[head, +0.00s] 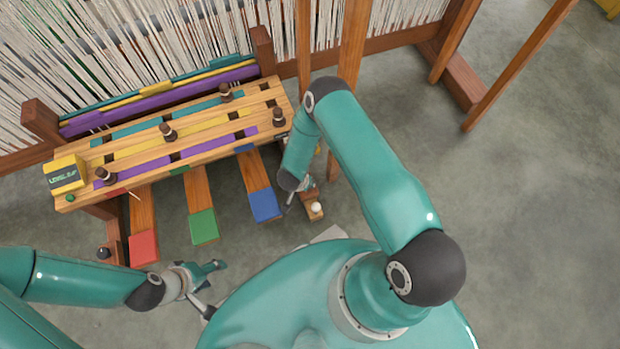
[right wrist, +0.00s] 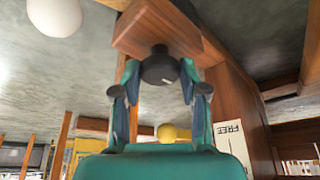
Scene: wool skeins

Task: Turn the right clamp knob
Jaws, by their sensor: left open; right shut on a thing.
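The right clamp knob (right wrist: 160,66) is a dark round knob below a wooden block (right wrist: 155,35) in the right wrist view. My right gripper (right wrist: 160,82) has its two fingers on either side of the knob and is shut on it. In the head view my right gripper (head: 303,190) is at the right end of the loom's bench, partly covered by my arm, and the knob is hidden there. My left gripper (head: 212,290) is open and empty at the lower left, away from the loom.
The wooden bench (head: 200,115) carries several dark pegs and a yellow box (head: 66,173). Red, green and blue-tipped pedals (head: 265,203) stick out in front. A white ball (head: 316,208) sits beside my right gripper. A dark knob (head: 103,253) is at the left. Floor at right is clear.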

